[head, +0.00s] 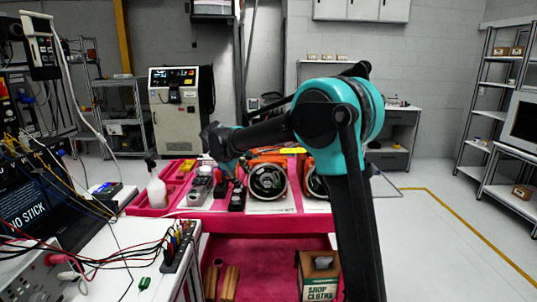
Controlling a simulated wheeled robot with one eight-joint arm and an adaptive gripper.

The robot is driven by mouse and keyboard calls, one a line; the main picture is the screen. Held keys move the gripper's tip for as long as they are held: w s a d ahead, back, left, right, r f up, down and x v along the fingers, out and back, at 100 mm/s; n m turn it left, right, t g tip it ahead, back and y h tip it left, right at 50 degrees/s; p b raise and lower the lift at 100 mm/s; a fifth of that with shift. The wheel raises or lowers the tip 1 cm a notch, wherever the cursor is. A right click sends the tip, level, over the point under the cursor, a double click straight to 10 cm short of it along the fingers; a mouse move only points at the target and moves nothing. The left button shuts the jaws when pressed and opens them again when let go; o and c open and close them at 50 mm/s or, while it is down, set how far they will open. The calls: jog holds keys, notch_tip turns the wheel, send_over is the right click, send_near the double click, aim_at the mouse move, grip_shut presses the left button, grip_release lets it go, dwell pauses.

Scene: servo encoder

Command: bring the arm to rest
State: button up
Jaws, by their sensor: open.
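My arm, black with teal joints, rises from the bottom right and bends at a large teal elbow (335,112). Its forearm reaches left over the red bench (270,222). My gripper (230,178) hangs at the forearm's end, pointing down over the bench top, small and dark in this view. It is open, and I see nothing held in it. Dark items on the bench lie close below it, and I cannot tell whether it touches them.
Orange-and-black round units (268,180) stand on the bench right of my gripper. A white spray bottle (156,188) stands left. A white table (125,255) with cables is at front left. A shop cloths box (319,272) sits on the lower shelf. Open floor lies right.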

jog(key=s+d+f+m+g+y, duration=0.1)
jog(key=s+d+f+m, duration=0.25)
jog(key=s+d, duration=0.6)
jog(key=s+d+f+m+g, duration=0.1)
jog(key=s+d+f+m, duration=0.4)
jog(key=d, duration=0.7)
jog(key=s+d+f+m, duration=0.1)
jog(key=s+d+f, duration=0.1)
jog(key=s, duration=0.4)
jog(key=s+d+f+m+y, duration=0.1)
jog(key=s+d+f+m, duration=0.1)
jog(key=s, duration=0.5)
jog(key=s+d+f+m+y, duration=0.1)
jog(key=s+d+f, duration=0.3)
jog(key=s, duration=0.3)
jog(key=shift+s+f, duration=0.15)
jog(key=shift+f, duration=0.7)
